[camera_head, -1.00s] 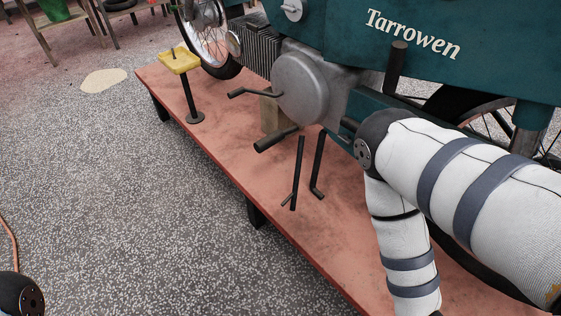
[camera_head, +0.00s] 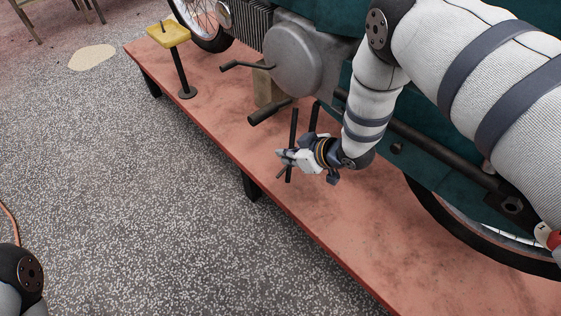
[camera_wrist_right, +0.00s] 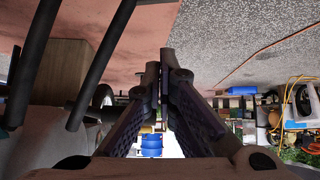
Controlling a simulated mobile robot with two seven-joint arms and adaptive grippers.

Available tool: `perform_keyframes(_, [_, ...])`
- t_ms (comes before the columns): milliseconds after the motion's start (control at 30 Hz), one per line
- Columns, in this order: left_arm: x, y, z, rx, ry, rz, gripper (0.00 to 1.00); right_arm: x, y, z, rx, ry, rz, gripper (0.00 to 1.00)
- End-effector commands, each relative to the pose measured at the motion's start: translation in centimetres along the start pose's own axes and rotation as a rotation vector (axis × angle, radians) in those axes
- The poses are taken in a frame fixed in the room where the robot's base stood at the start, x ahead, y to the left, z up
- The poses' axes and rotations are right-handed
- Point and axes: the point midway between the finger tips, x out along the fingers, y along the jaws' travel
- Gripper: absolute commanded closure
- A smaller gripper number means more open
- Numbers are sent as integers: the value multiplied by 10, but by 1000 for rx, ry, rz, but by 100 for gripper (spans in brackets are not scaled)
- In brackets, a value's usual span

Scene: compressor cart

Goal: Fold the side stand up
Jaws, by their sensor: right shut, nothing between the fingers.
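Two slim dark legs hang under the teal motorcycle. The nearer one, with a short prong at its foot, looks like the side stand (camera_head: 294,122); the other leg (camera_head: 314,115) is just behind it. Contact cannot be told. My left gripper is out of view.
A footpeg (camera_head: 268,112) and a pedal lever (camera_head: 240,65) stick out above. A wooden block (camera_head: 266,90) is under the engine. A yellow-topped stand (camera_head: 168,36) is at left.

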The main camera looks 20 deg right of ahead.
Motion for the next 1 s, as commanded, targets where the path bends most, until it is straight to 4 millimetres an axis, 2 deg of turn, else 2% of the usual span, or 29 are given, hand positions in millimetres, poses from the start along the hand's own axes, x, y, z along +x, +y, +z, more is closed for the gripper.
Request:
perform_keyframes(467, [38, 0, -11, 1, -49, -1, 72, 101, -2, 7, 2, -4, -2, 100])
perform_keyframes(533, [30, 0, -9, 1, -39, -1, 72, 87, -1, 12, 3, -5, -1, 100])
perform_keyframes(633, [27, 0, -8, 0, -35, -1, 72, 77, 0, 22, 2, -3, 0, 100])
perform_keyframes(800, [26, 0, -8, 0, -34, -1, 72, 71, -1, 31, 3, -1, 0, 100])
perform_keyframes(1000, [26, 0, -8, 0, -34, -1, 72, 70, -1, 33, 2, -1, 0, 100])
